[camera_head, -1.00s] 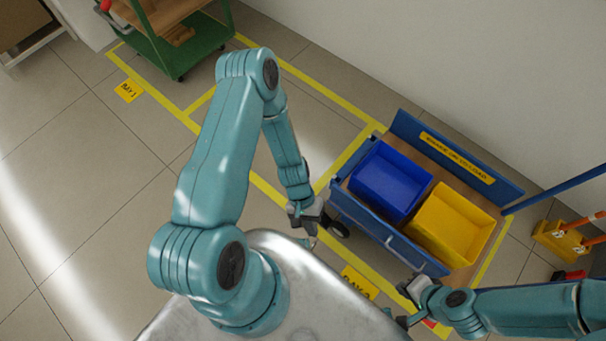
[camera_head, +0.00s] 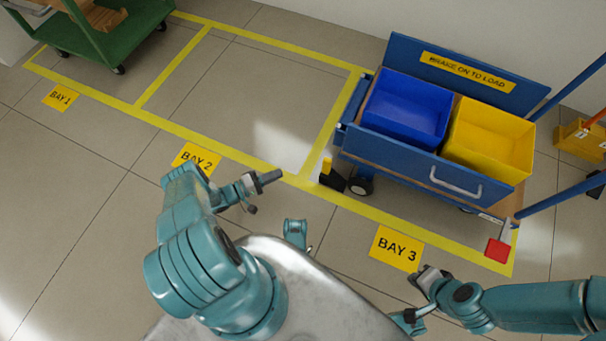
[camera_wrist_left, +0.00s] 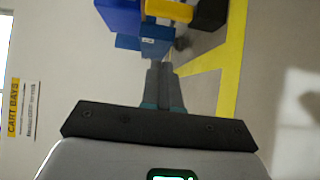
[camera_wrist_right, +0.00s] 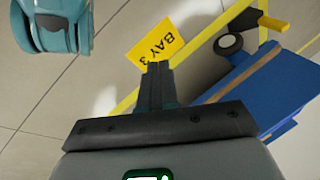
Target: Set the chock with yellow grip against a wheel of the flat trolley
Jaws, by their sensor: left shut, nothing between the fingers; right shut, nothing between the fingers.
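The chock, a black wedge (camera_head: 333,181) with an upright yellow grip (camera_head: 327,165), stands on the floor just left of a dark wheel (camera_head: 360,186) of the flat trolley (camera_head: 400,155). Whether it touches the wheel, I cannot tell. The right wrist view also shows the chock (camera_wrist_right: 247,19) beside the wheel (camera_wrist_right: 229,43); the left wrist view shows its black body (camera_wrist_left: 210,14) at the top. My left gripper (camera_head: 272,177) is shut and empty, in the air to the left of the chock. My right gripper (camera_head: 424,273) is shut and empty, near the BAY 3 label.
The trolley carries a blue bin (camera_head: 405,108) and a yellow bin (camera_head: 490,140). A red pedal (camera_head: 498,250) sticks out at its near right corner. A green cart (camera_head: 120,40) stands at the back left. Bay 2 (camera_head: 240,95) is bare floor inside yellow lines.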

